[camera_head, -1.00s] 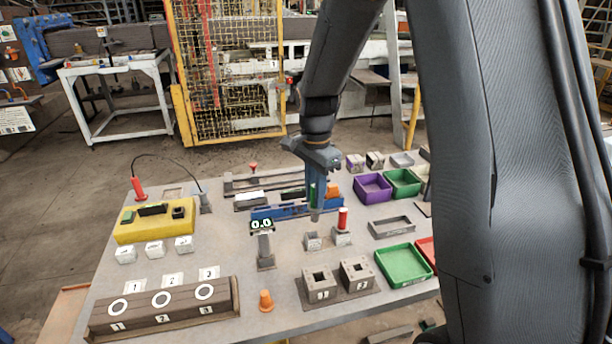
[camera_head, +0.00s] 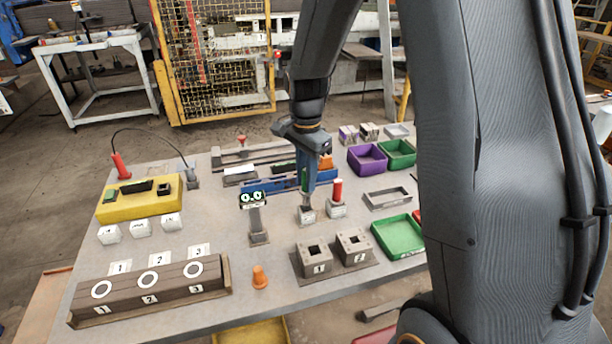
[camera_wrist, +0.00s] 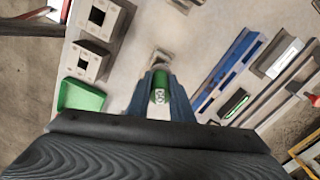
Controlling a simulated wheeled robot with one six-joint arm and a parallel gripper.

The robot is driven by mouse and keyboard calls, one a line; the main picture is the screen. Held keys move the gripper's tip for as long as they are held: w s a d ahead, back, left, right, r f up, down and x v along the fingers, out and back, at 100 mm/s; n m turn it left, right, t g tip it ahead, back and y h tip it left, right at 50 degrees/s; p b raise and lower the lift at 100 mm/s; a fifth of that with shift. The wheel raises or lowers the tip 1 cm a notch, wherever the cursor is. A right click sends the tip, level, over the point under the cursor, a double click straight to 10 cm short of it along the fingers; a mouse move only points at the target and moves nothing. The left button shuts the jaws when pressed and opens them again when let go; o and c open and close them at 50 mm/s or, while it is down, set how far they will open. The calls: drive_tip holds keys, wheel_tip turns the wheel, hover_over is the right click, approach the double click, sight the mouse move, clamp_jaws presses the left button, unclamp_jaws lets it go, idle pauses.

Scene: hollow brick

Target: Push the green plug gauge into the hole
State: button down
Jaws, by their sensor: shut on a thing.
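The green plug gauge (camera_wrist: 160,88), marked with white letters, is between the fingers of my gripper (camera_wrist: 160,100) in the wrist view. In the head view my gripper (camera_head: 307,192) points straight down, and a sliver of the green gauge (camera_head: 304,180) shows. Its lower end is right above or at a small grey block (camera_head: 306,216); I cannot tell whether they touch. This block (camera_wrist: 160,57) also shows just past the gauge in the wrist view. Two hollow bricks with square holes, the left brick (camera_head: 316,266) and the right brick (camera_head: 354,252), stand nearer the front.
A red-topped plug (camera_head: 337,190) stands close right of the gripper. A digital display post (camera_head: 257,222) stands to its left, a blue rail (camera_head: 262,185) behind. Green tray (camera_head: 383,240) and purple tray (camera_head: 358,165) are at right. Table between display and bricks is clear.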

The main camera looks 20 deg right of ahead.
drive_tip(key=shift+f+b, duration=1.2)
drive_tip(key=shift+f, duration=1.4)
idle(0.9)
drive_tip(key=c, duration=1.5)
unclamp_jaws()
drive_tip(key=shift+r+b, duration=0.95)
drive_tip(key=shift+r, duration=2.95)
drive_tip(key=s+f+n, duration=0.1)
drive_tip(key=s+n, duration=0.3)
drive_tip(key=s, duration=0.1)
drive_tip(key=s+f+n+t, duration=0.1)
drive_tip(key=s+n, duration=0.4)
drive_tip(key=s+f+n, duration=0.2)
drive_tip(key=s+n, duration=0.2)
drive_tip(key=s, duration=0.2)
drive_tip(key=shift+n, duration=0.4)
